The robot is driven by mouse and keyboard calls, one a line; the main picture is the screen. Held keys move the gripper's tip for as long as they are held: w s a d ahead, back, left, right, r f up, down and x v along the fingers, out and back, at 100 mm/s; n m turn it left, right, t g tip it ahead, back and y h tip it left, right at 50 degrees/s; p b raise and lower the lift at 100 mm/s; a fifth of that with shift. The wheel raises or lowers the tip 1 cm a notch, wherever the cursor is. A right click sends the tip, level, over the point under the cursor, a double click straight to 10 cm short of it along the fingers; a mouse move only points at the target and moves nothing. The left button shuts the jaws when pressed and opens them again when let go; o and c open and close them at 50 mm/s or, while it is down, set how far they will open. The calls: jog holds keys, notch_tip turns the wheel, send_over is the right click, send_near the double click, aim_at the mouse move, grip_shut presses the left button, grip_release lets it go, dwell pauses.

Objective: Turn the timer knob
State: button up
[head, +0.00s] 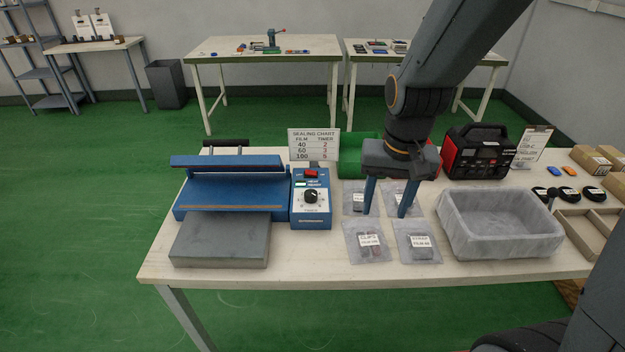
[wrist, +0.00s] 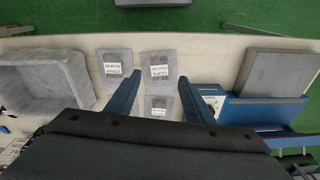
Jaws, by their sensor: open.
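The timer knob (head: 310,196) is a round black knob on the blue control box (head: 311,220) at the right end of the blue sealer (head: 228,196). A red switch sits above it. A sealing chart (head: 313,146) stands behind the box, listing film 40, 60, 180 against timer 2, 3, 5. My gripper (head: 388,213) is open and empty, pointing down over the bagged parts, to the right of the knob and apart from it. In the wrist view my gripper (wrist: 168,98) shows its two blue fingers spread; the knob cannot be made out there.
Several clear labelled bags (head: 366,241) lie on the table (head: 310,261) right of the box. A lined grey bin (head: 499,223) and a red-black power station (head: 478,152) stand farther right. A grey block (head: 220,240) lies before the sealer. A green bin (head: 357,155) is behind.

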jog(key=w+a+m, duration=0.5)
jog(key=w+a, duration=0.3)
jog(key=w, duration=0.4)
jog(key=m+g, duration=0.1)
jog(key=m, duration=0.3)
send_over(311, 192)
notch_tip(311, 192, down, 2)
jog(key=shift+s+d+f, duration=0.1)
jog(key=shift+f, duration=0.1)
jog(key=shift+f+m, duration=0.2)
jog(key=shift+m, duration=0.1)
notch_tip(311, 192, down, 7)
jog(key=shift+f+p, duration=0.2)
jog(key=shift+p, duration=0.75)
jog(key=c, duration=1)
